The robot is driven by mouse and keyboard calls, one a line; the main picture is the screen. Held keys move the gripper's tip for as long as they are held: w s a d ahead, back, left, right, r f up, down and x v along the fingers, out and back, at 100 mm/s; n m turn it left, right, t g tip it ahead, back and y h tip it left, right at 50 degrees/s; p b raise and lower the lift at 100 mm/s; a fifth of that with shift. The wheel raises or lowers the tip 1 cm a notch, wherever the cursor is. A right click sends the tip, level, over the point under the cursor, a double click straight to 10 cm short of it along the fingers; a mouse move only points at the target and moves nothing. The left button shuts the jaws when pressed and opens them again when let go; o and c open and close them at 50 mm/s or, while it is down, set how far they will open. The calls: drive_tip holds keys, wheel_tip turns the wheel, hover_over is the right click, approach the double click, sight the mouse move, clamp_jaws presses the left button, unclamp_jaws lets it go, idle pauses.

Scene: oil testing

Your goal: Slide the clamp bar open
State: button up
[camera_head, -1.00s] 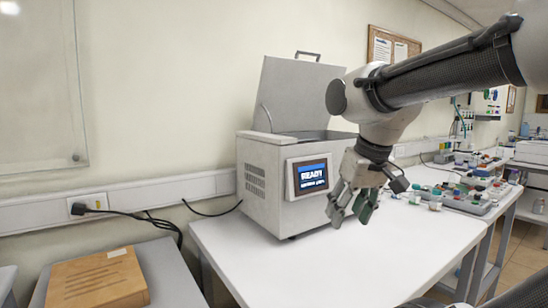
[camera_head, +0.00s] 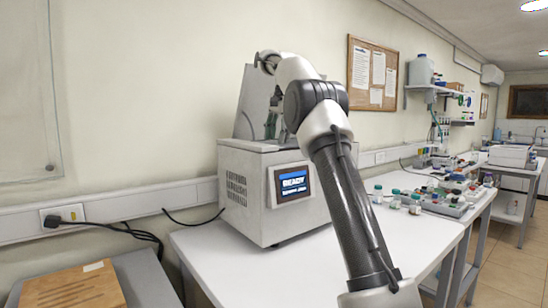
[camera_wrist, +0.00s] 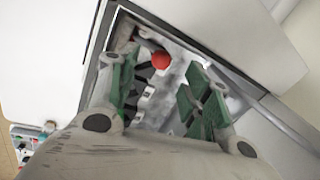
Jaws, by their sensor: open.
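The grey box-shaped machine (camera_head: 262,190) stands on the white table with its lid (camera_head: 252,100) raised and its screen (camera_head: 292,183) lit with "READY". My gripper (camera_head: 271,124) points down over the machine's open top. In the wrist view my gripper (camera_wrist: 165,105) is open, its green-padded fingers apart over the opening. Between the fingers a red round knob (camera_wrist: 161,60) shows inside the machine, with dark toothed parts (camera_wrist: 146,85) beside it. I cannot tell which part is the clamp bar. The fingers and gripper body hide much of the interior.
The machine's rim (camera_wrist: 92,75) and walls border the opening closely around my fingers. Several small bottles and trays (camera_head: 440,200) stand on the table at the right. A wooden box (camera_head: 75,288) lies on a side table at lower left. A power cable (camera_head: 110,228) runs along the wall.

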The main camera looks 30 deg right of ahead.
drive_tip(key=shift+w+d+f, duration=0.1)
drive_tip(key=shift+w+f, duration=0.25)
drive_tip(key=shift+f, duration=0.2)
drive_tip(key=f, duration=0.4)
drive_tip(key=w+f, duration=0.1)
drive_tip(key=f, duration=0.1)
drive_tip(key=shift+w+a+f, duration=0.1)
drive_tip(key=shift+a+f, duration=0.15)
drive_tip(key=shift+f, duration=0.15)
clamp_jaws()
